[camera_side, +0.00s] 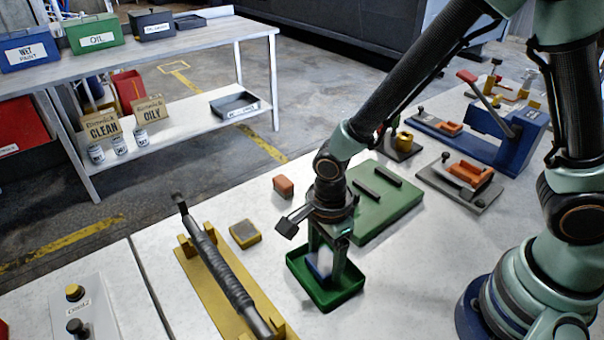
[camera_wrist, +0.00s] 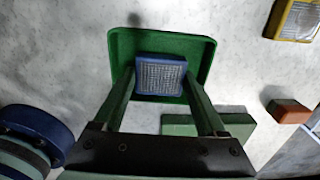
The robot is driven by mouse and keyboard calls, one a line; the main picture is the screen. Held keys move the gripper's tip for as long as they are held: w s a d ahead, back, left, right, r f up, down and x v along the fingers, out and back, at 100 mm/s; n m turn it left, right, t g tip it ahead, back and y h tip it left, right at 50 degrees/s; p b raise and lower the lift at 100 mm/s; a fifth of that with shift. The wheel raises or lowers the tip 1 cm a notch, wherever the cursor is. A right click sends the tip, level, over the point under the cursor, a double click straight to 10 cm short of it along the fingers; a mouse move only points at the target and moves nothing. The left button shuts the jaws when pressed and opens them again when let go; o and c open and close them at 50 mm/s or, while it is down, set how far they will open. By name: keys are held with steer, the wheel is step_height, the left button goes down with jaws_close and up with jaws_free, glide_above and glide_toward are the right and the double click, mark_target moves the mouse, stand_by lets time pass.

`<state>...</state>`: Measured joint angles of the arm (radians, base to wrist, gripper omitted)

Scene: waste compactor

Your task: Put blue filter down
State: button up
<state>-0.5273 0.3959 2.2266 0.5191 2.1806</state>
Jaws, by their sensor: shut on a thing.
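The blue filter (camera_wrist: 160,76) is a small block with a blue frame and a pale grid face. My gripper (camera_wrist: 160,82) is shut on it, with one finger on each side. In the side view the filter (camera_side: 319,266) shows between the fingers of my gripper (camera_side: 328,268), which points down. The green tray (camera_side: 335,300) is shallow and square and sits on the table. The filter is within the tray's outline in both views, at or just above its floor; I cannot tell whether it touches. The tray also shows in the wrist view (camera_wrist: 125,42) behind the filter.
A yellow-framed filter (camera_side: 245,234) and a red-brown block (camera_side: 283,187) lie to the left. A green plate with dark bars (camera_side: 390,207) lies behind the tray. A yellow fixture holding a dark rod (camera_side: 222,272) stands at left. Blue and orange clamps (camera_side: 505,130) stand at back right.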

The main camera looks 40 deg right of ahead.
mark_target(325, 261)
steer(key=shift+f, duration=0.75)
steer(key=shift+f, duration=0.1)
steer(key=o, duration=1.3)
steer(key=shift+o, duration=0.2)
step_height(325, 261, up, 12)
steer(key=d+r+n+t, duration=0.5)
steer(key=d+r+n, duration=0.7)
steer(key=d+n, duration=0.4)
steer(key=shift+d+n+t, duration=0.3)
steer(key=shift+d+n, duration=0.05)
steer(key=shift+n, duration=1.15)
